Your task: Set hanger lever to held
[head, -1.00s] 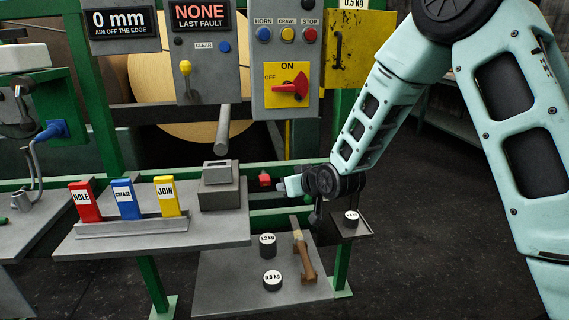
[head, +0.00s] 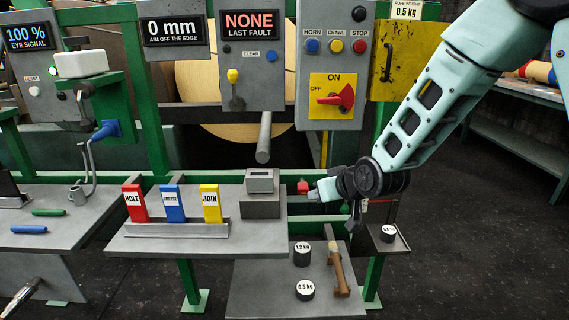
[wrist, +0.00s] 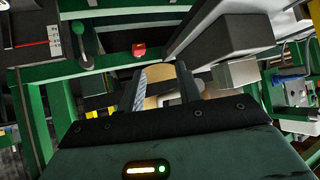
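No label in view names the hanger lever, so I cannot tell for sure which part it is. A small red knob (head: 303,187) sits at the green rail just right of the grey block; it also shows in the wrist view (wrist: 139,50), above the fingers.
A grey block (head: 262,205) and the red, blue and yellow labelled tabs (head: 172,204) stand on the left shelf. A lower shelf (head: 260,300) holds two weights and a hammer. A small tray (head: 395,246) with a weight is below my wrist. Dark floor is open at right.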

